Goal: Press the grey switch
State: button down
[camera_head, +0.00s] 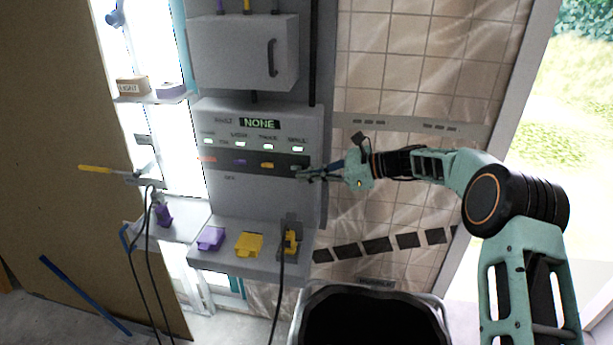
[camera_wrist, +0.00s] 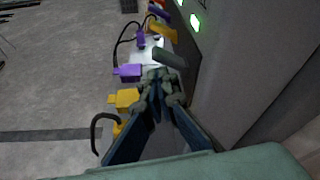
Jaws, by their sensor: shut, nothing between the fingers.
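The grey switch (camera_wrist: 170,57) sticks out from the dark strip of the grey panel (camera_head: 260,188), at the right end of a row of coloured switches. In the head view my gripper (camera_head: 304,176) is at that end of the strip and partly covers the switch. In the wrist view my gripper (camera_wrist: 160,82) is shut and empty, with its tips close below the switch. I cannot tell whether they touch it.
A yellow switch (camera_head: 267,165) and a purple switch (camera_head: 239,161) sit left of the grey one. Green lights (camera_head: 299,148) glow above them, and the display (camera_head: 259,124) reads NONE. A shelf with purple and yellow plugs (camera_head: 249,244) juts out below. A black bin (camera_head: 372,318) stands beneath my arm.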

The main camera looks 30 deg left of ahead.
jog(key=shift+w+r, duration=0.1)
jog(key=shift+r, duration=0.3)
jog(key=v, duration=1.1)
jog(key=shift+d+f, duration=0.2)
jog(key=shift+d, duration=0.3)
jog(key=shift+f, duration=0.15)
